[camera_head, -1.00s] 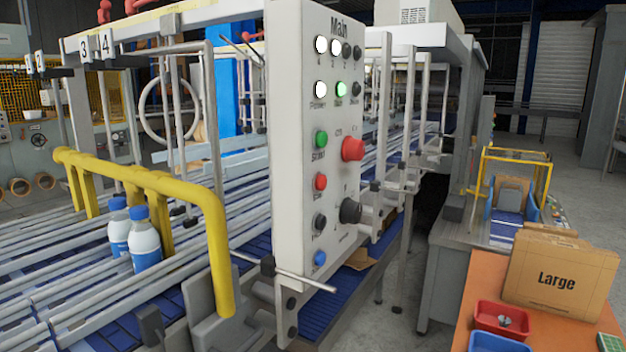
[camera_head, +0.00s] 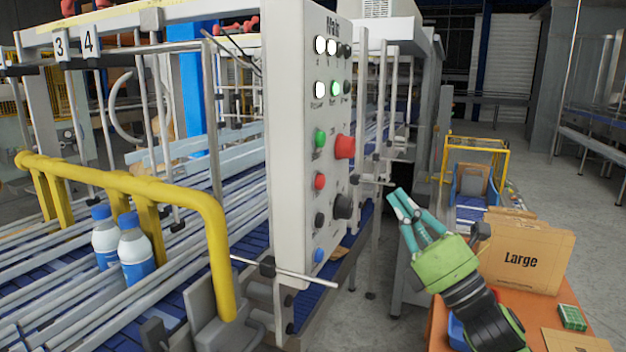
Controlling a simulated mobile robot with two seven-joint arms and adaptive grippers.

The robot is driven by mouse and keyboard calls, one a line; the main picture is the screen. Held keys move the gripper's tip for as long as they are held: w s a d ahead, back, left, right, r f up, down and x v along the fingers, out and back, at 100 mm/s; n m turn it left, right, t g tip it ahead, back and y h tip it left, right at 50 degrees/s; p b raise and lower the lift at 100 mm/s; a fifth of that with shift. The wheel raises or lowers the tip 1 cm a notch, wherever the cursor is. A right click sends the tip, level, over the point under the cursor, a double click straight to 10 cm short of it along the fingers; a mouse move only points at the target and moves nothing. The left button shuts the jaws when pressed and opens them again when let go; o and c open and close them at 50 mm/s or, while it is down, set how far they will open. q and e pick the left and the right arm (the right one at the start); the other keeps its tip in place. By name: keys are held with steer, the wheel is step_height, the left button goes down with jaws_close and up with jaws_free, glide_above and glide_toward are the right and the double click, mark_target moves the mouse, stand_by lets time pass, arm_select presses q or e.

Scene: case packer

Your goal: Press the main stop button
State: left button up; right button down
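The tall grey-white Main control panel (camera_head: 290,150) stands in the middle of the view, its button face turned to the right. A large red mushroom button (camera_head: 344,146) juts out from it. A smaller red button (camera_head: 319,181) sits lower left of that, under a green button (camera_head: 320,138); their labels are too blurred to read. My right gripper (camera_head: 398,193) is to the right of the panel and lower than both red buttons, apart from it. Its teal fingers point up and left, and the tips look together with nothing between them. My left gripper is out of view.
A black knob (camera_head: 343,206) and a blue button (camera_head: 318,255) are lower on the panel. A thin metal rod (camera_head: 307,276) sticks out below. A yellow rail (camera_head: 130,184) and bottles (camera_head: 135,251) are left. An orange table (camera_head: 530,310) with a Large box (camera_head: 522,260) is right.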

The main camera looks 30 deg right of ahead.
mark_target(320, 182)
steer(key=shift+s+a+r+n+y, duration=0.5)
steer(key=shift+a+r+n+y, duration=0.1)
steer(key=shift+r+n+y, duration=0.15)
steer(key=w+a+p, duration=0.2)
steer(key=w+a, duration=0.3)
steer(key=w, duration=0.1)
steer(key=shift+w+a, duration=0.35)
steer(key=shift+w, duration=0.05)
stand_by(1.2)
steer(key=shift+w+a, duration=0.25)
steer(key=shift+w, duration=0.05)
